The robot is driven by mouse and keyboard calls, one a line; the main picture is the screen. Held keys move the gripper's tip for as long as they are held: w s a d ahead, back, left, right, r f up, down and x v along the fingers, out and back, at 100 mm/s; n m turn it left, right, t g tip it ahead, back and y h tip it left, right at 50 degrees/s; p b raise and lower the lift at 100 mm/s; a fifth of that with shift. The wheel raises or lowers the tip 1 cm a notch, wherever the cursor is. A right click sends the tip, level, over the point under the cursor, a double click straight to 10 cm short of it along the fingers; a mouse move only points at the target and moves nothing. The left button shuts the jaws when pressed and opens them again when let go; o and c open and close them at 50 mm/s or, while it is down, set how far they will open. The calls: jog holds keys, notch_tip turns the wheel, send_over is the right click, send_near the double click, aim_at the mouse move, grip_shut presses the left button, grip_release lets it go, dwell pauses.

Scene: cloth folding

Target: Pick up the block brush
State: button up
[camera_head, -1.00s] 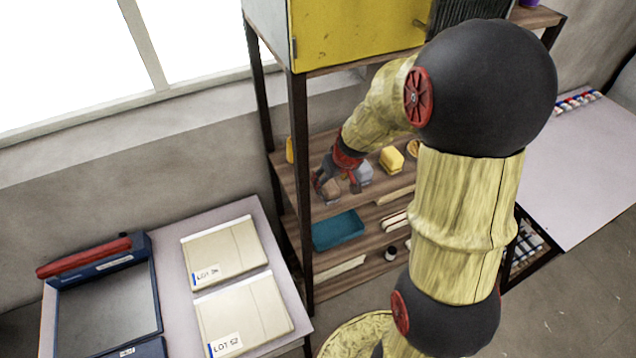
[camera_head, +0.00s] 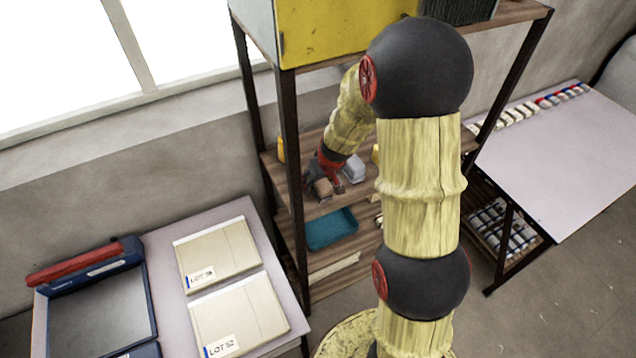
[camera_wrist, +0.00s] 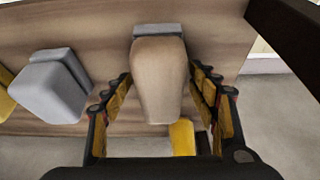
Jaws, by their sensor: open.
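The block brush (camera_wrist: 158,78) has a tan wooden body with a grey part at its far end. It shows in the middle of the wrist view, on the wooden shelf. My gripper (camera_wrist: 165,104) is open, with one finger on each side of the tan body. Small gaps appear between the fingers and the brush, so I cannot tell that either touches it. In the head view the brush (camera_head: 323,187) is a small tan block at my gripper, partly covered by the fingers.
A grey block (camera_wrist: 48,88) lies left of the brush in the wrist view. A yellow object (camera_wrist: 182,137) shows near the right finger. A dark shelf post (camera_wrist: 292,32) is at upper right. A teal tray (camera_head: 331,229) is on the shelf below.

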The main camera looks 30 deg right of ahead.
jog(key=shift+f+b, duration=0.25)
jog(key=shift+b, duration=0.05)
jog(key=shift+c, duration=0.3)
jog(key=shift+s+f, duration=0.1)
jog(key=shift+s, duration=0.15)
jog(key=c, duration=1.3)
